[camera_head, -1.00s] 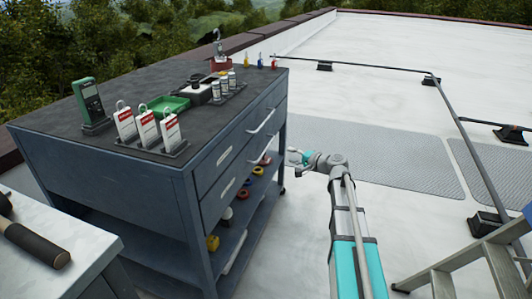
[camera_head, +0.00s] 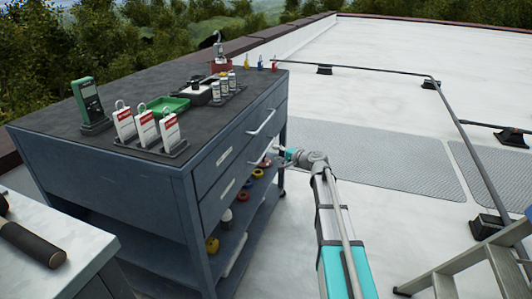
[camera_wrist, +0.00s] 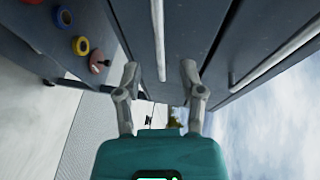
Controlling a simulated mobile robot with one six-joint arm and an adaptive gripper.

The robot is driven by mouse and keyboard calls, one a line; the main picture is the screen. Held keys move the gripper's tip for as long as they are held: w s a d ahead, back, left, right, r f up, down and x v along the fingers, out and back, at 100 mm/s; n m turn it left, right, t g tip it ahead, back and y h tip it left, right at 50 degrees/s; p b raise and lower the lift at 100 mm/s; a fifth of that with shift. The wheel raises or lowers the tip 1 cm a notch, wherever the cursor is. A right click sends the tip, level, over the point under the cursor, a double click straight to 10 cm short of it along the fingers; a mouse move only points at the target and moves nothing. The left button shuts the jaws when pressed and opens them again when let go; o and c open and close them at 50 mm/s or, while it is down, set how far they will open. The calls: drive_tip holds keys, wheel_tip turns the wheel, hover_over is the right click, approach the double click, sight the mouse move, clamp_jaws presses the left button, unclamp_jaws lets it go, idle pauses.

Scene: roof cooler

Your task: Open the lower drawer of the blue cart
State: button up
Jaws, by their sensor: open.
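The blue cart (camera_head: 105,190) stands left of centre in the head view, with two drawers above open shelves. The lower drawer (camera_head: 222,192) looks shut. Its bar handle (camera_head: 262,158) is partly hidden by my gripper (camera_head: 276,153) at the far end. In the wrist view my gripper (camera_wrist: 160,70) is open, with the lower drawer's handle (camera_wrist: 158,35) running between its two fingers. I cannot tell whether either finger touches it. The upper drawer's handle (camera_wrist: 278,52) shows to the right in the wrist view and is clear of the fingers.
The cart top holds a green meter (camera_head: 88,100), tagged locks (camera_head: 147,130), a green tray (camera_head: 165,105) and small bottles. Rolls of tape (camera_head: 212,244) sit on the shelf below. A ladder (camera_head: 470,265) stands at right. The roof right of the cart is mostly open.

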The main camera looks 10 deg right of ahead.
sight(266, 149)
drive_tip(key=shift+b+x, duration=0.5)
drive_tip(key=shift+x, duration=2.7)
drive_tip(key=shift+c, duration=0.2)
clamp_jaws()
